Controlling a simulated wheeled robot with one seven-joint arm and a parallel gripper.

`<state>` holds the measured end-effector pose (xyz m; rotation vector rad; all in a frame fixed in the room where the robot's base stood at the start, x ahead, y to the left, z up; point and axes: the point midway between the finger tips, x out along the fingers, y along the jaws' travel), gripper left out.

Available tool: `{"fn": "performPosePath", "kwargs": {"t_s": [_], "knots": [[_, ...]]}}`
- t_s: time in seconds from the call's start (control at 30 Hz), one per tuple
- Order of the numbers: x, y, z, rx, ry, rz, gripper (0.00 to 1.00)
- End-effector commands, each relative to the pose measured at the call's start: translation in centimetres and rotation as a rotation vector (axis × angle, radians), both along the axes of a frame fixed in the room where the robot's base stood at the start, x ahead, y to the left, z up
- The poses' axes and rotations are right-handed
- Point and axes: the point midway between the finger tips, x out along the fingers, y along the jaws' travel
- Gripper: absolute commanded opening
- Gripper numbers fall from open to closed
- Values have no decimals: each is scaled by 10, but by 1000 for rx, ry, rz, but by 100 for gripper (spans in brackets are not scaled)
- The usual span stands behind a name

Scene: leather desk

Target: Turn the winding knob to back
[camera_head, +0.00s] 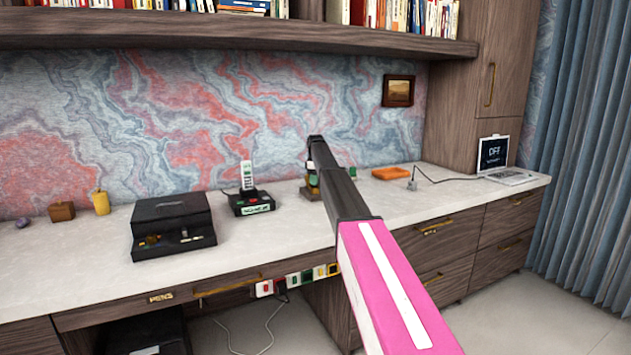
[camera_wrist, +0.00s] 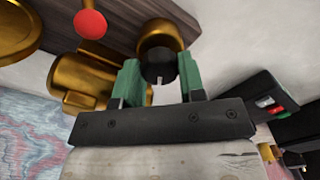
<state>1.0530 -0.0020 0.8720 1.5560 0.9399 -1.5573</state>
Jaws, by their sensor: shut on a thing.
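In the wrist view, the winding knob (camera_wrist: 157,66) is a dark round knob with a white mark, set in a brass round housing (camera_wrist: 163,37). My gripper (camera_wrist: 158,76) has its two green fingers on either side of the knob, shut on it. In the head view, my arm crosses the desk and covers most of the brass and green device (camera_head: 311,187). The knob itself is hidden there, so its turn direction cannot be read from that view.
In the wrist view, a red ball (camera_wrist: 90,24) and a brass cylinder (camera_wrist: 82,84) sit close to my fingers. On the desk (camera_head: 285,222) stand a black box (camera_head: 170,228), a phone on its base (camera_head: 249,203), an orange box (camera_head: 390,173) and a laptop (camera_head: 510,177).

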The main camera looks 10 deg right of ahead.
Motion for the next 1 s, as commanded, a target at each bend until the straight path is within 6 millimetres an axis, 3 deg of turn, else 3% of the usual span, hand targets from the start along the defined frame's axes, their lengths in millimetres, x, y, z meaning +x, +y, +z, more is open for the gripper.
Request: {"fn": "performPosePath", "kwargs": {"t_s": [0.7, 0.73, 1.0], "knots": [[1, 0, 1, 0, -2, 70, 13], [1, 0, 1, 0, -2, 70, 47], [0, 0, 1, 0, -1, 70, 48]]}}
